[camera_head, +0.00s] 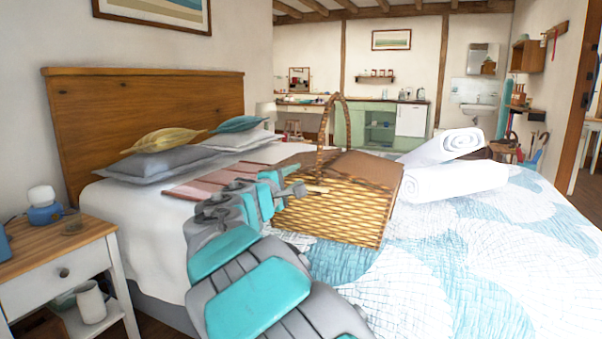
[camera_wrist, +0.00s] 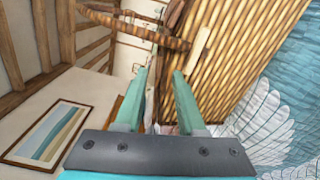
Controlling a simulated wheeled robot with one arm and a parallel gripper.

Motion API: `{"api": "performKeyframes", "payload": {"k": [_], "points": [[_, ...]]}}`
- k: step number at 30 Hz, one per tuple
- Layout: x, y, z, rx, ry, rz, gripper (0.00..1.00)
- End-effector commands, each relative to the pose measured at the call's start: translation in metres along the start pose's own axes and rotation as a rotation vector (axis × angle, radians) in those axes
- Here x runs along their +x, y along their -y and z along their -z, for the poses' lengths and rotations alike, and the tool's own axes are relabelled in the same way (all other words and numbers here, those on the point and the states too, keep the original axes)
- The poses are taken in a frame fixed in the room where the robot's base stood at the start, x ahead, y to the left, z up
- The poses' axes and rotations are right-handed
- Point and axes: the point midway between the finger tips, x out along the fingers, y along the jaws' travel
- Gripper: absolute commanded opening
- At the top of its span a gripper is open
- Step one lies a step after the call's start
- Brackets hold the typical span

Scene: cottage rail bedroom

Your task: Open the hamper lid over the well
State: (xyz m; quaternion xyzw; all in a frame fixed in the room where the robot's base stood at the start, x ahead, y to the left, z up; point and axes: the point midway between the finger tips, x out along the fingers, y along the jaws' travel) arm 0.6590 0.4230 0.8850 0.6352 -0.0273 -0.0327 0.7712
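The wicker hamper (camera_head: 335,212) stands on the bed with a tall arched handle (camera_head: 324,135) over its middle. Its brown top (camera_head: 365,168) appears flat, as if covered; I cannot see inside the well. A small pale wooden tab (camera_head: 317,189) sticks out at the near upper edge. My gripper (camera_head: 297,180) is at the hamper's near left upper corner. In the wrist view my gripper (camera_wrist: 158,85) is open, with nothing between its two teal fingers. The hamper wall (camera_wrist: 240,60) and the pale tab (camera_wrist: 198,50) lie beyond and right of the fingertips.
White rolled towels (camera_head: 455,165) lie right of the hamper on the patterned quilt (camera_head: 470,260). A reddish folded throw (camera_head: 225,178) lies to its left, with pillows (camera_head: 165,160) behind. A nightstand (camera_head: 60,265) stands at the left. The near right quilt is clear.

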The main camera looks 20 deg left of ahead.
Motion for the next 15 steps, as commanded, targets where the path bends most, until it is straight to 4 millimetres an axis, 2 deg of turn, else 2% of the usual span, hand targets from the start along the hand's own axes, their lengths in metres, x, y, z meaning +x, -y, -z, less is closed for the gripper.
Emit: {"api": "performKeyframes", "payload": {"k": [6,15], "points": [[0.028,0.002,0.0,0.0,0.001,0.003,0.39],[0.036,0.001,-0.001,0.0,0.002,0.001,0.39]]}}
